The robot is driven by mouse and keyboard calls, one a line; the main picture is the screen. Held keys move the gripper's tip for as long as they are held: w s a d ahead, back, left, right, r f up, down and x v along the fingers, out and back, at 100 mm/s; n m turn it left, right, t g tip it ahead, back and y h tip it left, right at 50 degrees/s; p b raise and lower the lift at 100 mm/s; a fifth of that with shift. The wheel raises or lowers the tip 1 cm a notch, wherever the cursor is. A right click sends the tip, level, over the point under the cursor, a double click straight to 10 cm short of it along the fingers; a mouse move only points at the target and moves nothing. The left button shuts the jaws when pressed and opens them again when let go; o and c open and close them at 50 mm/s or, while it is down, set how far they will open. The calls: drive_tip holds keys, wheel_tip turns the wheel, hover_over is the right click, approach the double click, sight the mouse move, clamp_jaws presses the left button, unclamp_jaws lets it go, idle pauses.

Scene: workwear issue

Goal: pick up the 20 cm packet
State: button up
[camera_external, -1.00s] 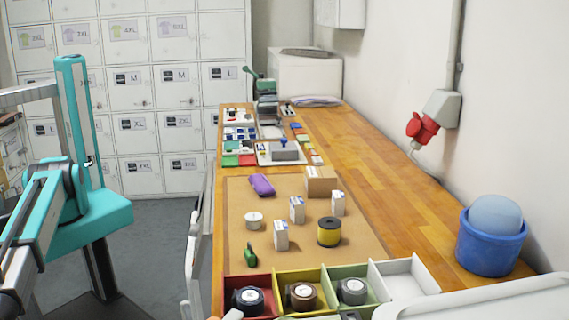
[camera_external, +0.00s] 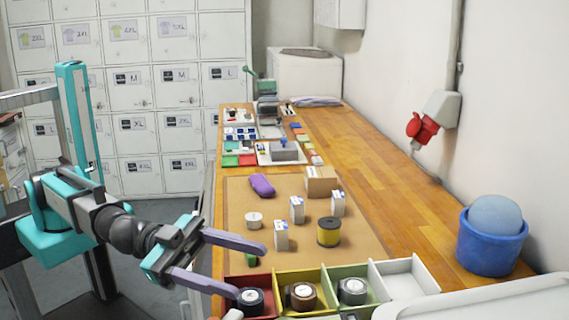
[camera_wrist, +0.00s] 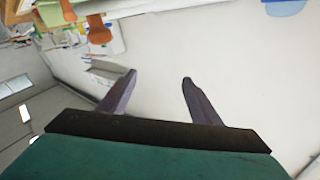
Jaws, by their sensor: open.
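Three small white packets with blue marks stand upright on the brown mat (camera_external: 355,246). One packet (camera_external: 281,237) is nearest, another packet (camera_external: 297,211) stands behind it, and a third packet (camera_external: 338,204) is further right. Their size labels are too small to read, so I cannot tell which is the 20 cm one. My gripper (camera_external: 251,270) is open and empty, its fingers reaching over the bench's left edge near the mat's front left corner. In the wrist view the gripper (camera_wrist: 160,76) has nothing between its fingers, and no packet can be made out.
A divided tray (camera_external: 405,279) at the front holds several tape rolls. On the mat are a yellow roll (camera_external: 328,232), a white round tub (camera_external: 254,221), a purple case (camera_external: 262,185) and a cardboard box (camera_external: 322,182). A blue bucket (camera_external: 490,248) stands right.

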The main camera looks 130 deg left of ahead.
drive_tip(key=s+a+r+n+g+y+p, duration=0.1)
drive_tip(key=s+a+r+n+y, duration=0.15)
drive_tip(key=a, duration=1.05)
drive_tip(key=s+a+r+n+g+y+p, duration=0.1)
drive_tip(key=s+a+r+n+y, duration=0.2)
drive_tip(key=a, duration=1.1)
drive_tip(key=n+g+p, duration=0.5)
drive_tip(key=g+p, duration=0.1)
drive_tip(key=g, duration=0.1)
approach(333, 196)
drive_tip(key=d, duration=0.2)
drive_tip(key=shift+s+a+r+m+y, duration=0.1)
drive_tip(key=shift+s+m+y, duration=0.15)
drive_tip(key=shift+s+m, duration=0.15)
drive_tip(key=shift+r+p+x, duration=0.2)
drive_tip(key=shift+p+x, duration=0.45)
drive_tip(key=shift+x, duration=3.6)
drive_tip(key=shift+w, duration=0.1)
drive_tip(key=shift+a, duration=0.1)
